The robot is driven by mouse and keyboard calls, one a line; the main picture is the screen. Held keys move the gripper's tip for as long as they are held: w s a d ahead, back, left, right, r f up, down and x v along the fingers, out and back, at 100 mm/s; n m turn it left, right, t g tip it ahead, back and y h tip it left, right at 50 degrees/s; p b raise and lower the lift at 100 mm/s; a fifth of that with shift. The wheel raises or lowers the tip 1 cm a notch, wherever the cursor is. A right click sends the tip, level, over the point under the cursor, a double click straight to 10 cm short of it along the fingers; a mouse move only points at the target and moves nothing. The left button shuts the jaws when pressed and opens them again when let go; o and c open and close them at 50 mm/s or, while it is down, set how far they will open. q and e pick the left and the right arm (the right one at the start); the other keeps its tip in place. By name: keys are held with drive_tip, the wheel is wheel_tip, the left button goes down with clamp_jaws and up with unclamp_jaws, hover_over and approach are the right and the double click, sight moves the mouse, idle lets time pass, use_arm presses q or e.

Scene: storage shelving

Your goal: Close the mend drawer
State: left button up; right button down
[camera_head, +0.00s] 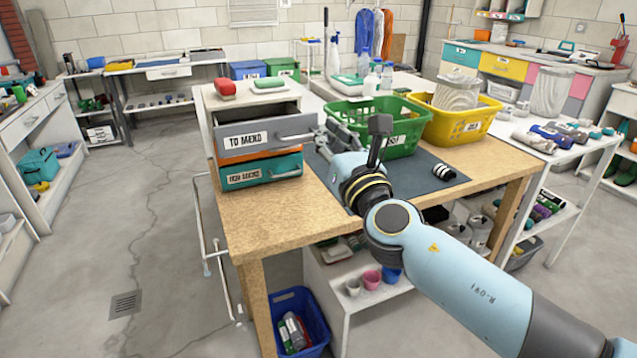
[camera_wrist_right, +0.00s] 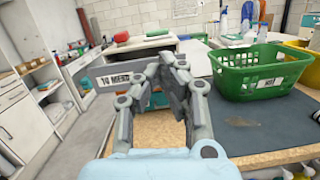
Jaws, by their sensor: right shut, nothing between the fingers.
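The grey mend drawer (camera_head: 228,142), labelled "TO MEND", stands out from the small cabinet (camera_head: 205,104) on the wooden table, with its dark inside showing. Its handle (camera_head: 297,138) is at the right of its front. The drawer front also shows in the right wrist view (camera_wrist_right: 90,72), partly hidden behind my fingers. My right gripper (camera_head: 324,136) is just right of the handle, with its fingers shut and empty. It fills the middle of the right wrist view (camera_wrist_right: 172,64). I cannot tell whether it touches the drawer. My left gripper is in neither view.
A teal drawer (camera_head: 262,170) sits lower in the cabinet. A red brush (camera_head: 226,88) and a green one (camera_head: 268,83) lie on top.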

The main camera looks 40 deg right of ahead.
drive_tip(key=s+a+f+n+b, duration=0.1)
drive_tip(key=s+f+b, duration=0.3)
drive_tip(key=f, duration=0.2)
drive_tip(key=p, duration=0.2)
approach(302, 136)
drive_tip(key=w, duration=0.3)
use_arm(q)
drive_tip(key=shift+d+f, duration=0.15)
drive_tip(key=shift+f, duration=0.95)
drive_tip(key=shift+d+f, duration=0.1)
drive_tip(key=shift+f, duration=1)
use_arm(e)
drive_tip(key=shift+w+d+r+n+y, duration=0.3)
drive_tip(key=shift+w+d+r+y, duration=0.15)
drive_tip(key=shift+w+d, duration=0.2)
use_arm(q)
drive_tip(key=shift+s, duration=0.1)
